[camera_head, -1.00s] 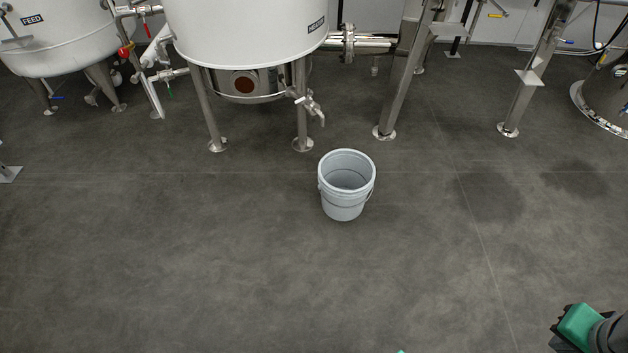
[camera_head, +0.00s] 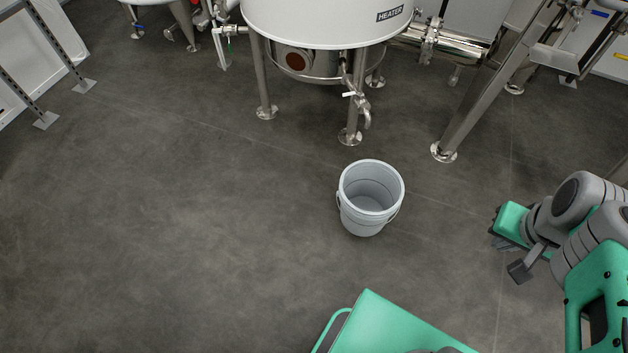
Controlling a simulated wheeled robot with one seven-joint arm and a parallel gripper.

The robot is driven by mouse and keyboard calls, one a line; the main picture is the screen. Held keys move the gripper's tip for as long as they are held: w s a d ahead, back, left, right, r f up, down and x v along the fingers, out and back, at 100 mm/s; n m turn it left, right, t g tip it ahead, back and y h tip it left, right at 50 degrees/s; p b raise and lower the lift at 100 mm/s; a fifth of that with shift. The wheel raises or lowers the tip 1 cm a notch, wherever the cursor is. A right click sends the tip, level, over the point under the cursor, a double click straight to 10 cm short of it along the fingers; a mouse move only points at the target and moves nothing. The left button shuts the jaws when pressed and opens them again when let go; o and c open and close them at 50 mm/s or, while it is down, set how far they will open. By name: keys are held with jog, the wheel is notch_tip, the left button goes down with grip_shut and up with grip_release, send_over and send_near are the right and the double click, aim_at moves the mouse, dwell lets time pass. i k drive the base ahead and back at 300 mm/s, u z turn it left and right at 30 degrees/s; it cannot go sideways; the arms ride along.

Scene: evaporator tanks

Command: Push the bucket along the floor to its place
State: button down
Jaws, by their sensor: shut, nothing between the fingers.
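A light grey bucket (camera_head: 368,208) stands upright and open-topped on the dark floor, near the middle of the body camera view. It looks empty, and its wire handle hangs at the side. It is in front of the tank labelled HEATER, a little to the right of the drain valve (camera_head: 359,100). My gripper (camera_head: 499,234), green and black at the end of my arm, is to the right of the bucket with a clear gap between them. It is shut and empty; its fingertips show only small and dark. No mark for the bucket's place can be made out.
The HEATER tank (camera_head: 325,20) stands on metal legs with round feet (camera_head: 350,137) behind the bucket. A slanted metal leg (camera_head: 485,95) stands behind right. A rack (camera_head: 45,45) stands at the left edge. The floor (camera_head: 180,220) left of the bucket is clear.

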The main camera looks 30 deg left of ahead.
aim_at(370, 191)
jog(key=u, duration=0.95)
jog(key=i, duration=0.85)
jog(key=u, duration=1)
